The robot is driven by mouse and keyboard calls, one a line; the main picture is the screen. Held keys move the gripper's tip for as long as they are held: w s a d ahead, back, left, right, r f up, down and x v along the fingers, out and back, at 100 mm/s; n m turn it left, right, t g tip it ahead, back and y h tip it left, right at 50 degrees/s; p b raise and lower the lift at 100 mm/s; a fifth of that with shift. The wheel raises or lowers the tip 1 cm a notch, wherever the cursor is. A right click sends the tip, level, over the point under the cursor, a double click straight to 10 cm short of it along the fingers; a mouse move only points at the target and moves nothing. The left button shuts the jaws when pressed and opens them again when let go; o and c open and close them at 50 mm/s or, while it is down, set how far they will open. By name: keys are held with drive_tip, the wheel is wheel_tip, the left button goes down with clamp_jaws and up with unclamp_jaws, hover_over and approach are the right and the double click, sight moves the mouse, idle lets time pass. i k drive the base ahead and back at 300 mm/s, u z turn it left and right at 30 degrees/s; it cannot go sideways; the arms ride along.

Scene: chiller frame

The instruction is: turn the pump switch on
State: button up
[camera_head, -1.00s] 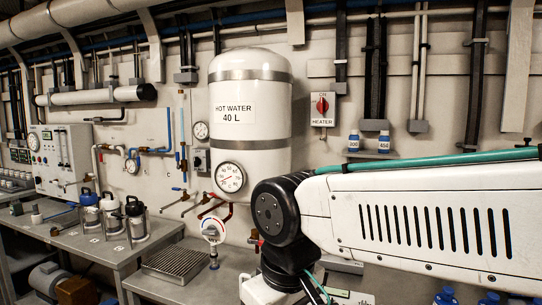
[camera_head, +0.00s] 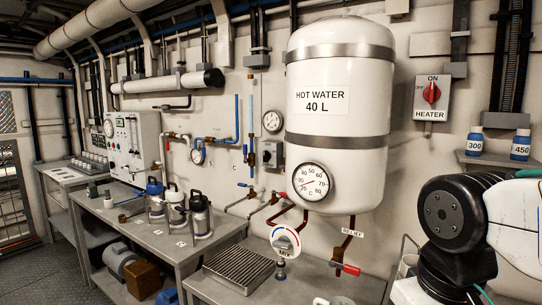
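No label reading "pump" can be made out. A small grey box (camera_head: 270,153) with a dark front is on the wall left of the hot water tank, below a round gauge (camera_head: 272,122); it may be a switch, but its marking is too small to read. A white control panel (camera_head: 131,143) with a dial and small knobs stands on the bench at the left. A red rotary switch (camera_head: 431,93) labelled HEATER is on the wall right of the tank. My gripper is out of view; only part of my arm shows at the lower right.
The white hot water tank (camera_head: 340,115) hangs above the front bench, with red-handled valves and pipes below it. A drip grate (camera_head: 239,268) and a round MIX dial (camera_head: 286,241) are beneath. Open floor shows at the lower left.

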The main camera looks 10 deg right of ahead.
sight(266, 155)
drive_tip(key=u, duration=1.4)
drive_tip(key=i, duration=3.05)
drive_tip(key=z, duration=3.45)
